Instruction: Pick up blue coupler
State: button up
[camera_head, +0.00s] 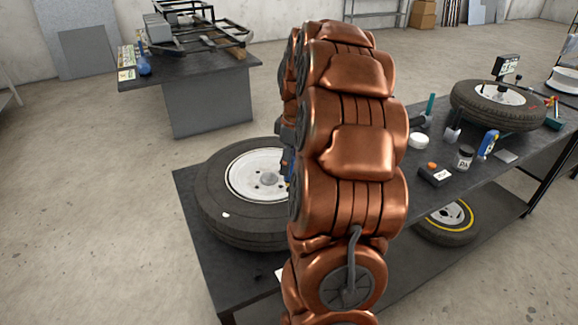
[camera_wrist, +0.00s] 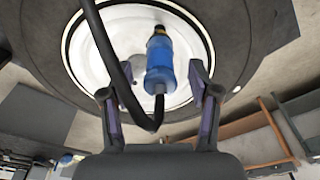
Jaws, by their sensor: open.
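The blue coupler (camera_wrist: 160,66) shows in the wrist view with a dark upper end and a black hose (camera_wrist: 108,58) looping up to its lower end. It appears in front of the pale wheel rim, just ahead of the gap between my fingers. My gripper (camera_wrist: 155,98) is open, with one finger on each side of the hose and the coupler's lower end. I see no finger closed on it. In the head view my copper-coloured arm hides most of the gripper and coupler.
A tyre with a white rim (camera_head: 215,205) lies on the dark workbench (camera_head: 205,262) beside my arm. Another tyre (camera_head: 480,112), a black box (camera_head: 434,175), a jar and several tools crowd the bench's right. A second table (camera_head: 200,75) stands behind; open floor lies left.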

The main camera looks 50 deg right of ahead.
jog(key=shift+w+f+p, duration=0.1)
jog(key=shift+f+p, duration=0.35)
jog(key=shift+f, duration=1)
jog(key=shift+c, duration=0.2)
grip_shut()
